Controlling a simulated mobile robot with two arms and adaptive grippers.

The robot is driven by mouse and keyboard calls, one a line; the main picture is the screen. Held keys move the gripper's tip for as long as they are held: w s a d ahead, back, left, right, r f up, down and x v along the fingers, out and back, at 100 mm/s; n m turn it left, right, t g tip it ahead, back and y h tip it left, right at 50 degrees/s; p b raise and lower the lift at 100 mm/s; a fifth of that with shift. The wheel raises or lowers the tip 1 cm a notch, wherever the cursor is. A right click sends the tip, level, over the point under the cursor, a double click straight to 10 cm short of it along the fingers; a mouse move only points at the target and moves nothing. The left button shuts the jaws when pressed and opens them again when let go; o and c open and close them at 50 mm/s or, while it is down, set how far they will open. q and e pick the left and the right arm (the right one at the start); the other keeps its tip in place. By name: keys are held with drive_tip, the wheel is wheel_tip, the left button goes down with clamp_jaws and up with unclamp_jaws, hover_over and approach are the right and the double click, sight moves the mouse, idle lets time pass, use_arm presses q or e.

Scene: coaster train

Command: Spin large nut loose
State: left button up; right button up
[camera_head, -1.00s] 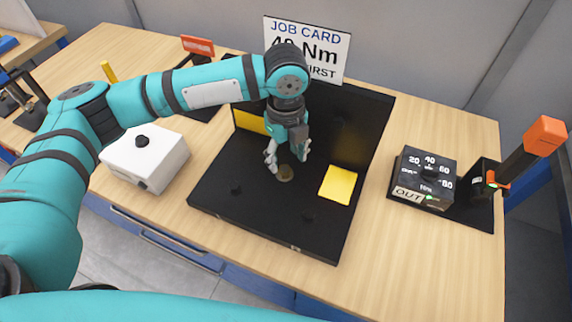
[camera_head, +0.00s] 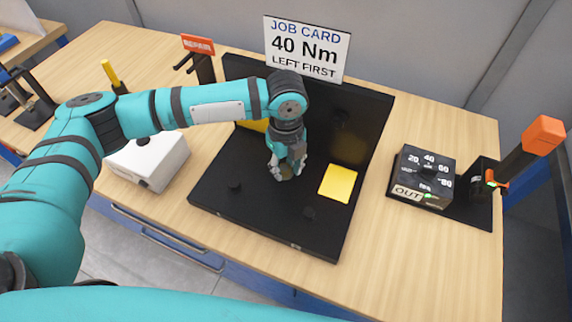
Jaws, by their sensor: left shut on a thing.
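My left gripper (camera_head: 285,172) points down over the black fixture board (camera_head: 265,222) on the bench. Its fingers are shut around the large nut (camera_head: 286,177), a round brownish piece on the board's flat part. The fingers hide most of the nut. My right gripper is not in view.
A yellow square (camera_head: 338,183) lies right of the gripper. Small dark knobs stand on the board, and its black back panel (camera_head: 350,120) rises behind. A job card (camera_head: 306,48) reads "40 Nm, left first". A dial box (camera_head: 424,177), an orange-handled tool (camera_head: 530,150) and a white box (camera_head: 150,160) flank the board.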

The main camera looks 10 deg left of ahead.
use_arm(q)
clamp_jaws()
drive_tip(key=shift+r+n+p, duration=0.15)
drive_tip(key=shift+n+p, duration=0.15)
drive_tip(key=shift+p, duration=0.2)
drive_tip(key=n+p, duration=0.5)
drive_tip(key=p, duration=0.1)
drive_tip(key=n+p, duration=0.5)
drive_tip(key=p, duration=0.2)
drive_tip(key=shift+w+d+r+n, duration=0.1)
drive_tip(key=shift+w+r+n, duration=0.1)
drive_tip(key=shift+n, duration=0.2)
drive_tip(key=n+p, duration=0.2)
drive_tip(key=shift+f+n, duration=0.15)
drive_tip(key=shift+n, duration=0.25)
drive_tip(key=n+p, duration=0.1)
drive_tip(key=n, duration=0.1)
drive_tip(key=shift+w+f+n, duration=0.1)
drive_tip(key=shift+n, duration=0.3)
drive_tip(key=n, duration=0.2)
drive_tip(key=shift+f+n, duration=0.1)
drive_tip(key=shift+n, duration=0.2)
drive_tip(key=n, duration=0.5)
drive_tip(key=shift+a, duration=0.25)
drive_tip(key=n, duration=0.5)
drive_tip(key=shift+w+a, duration=0.1)
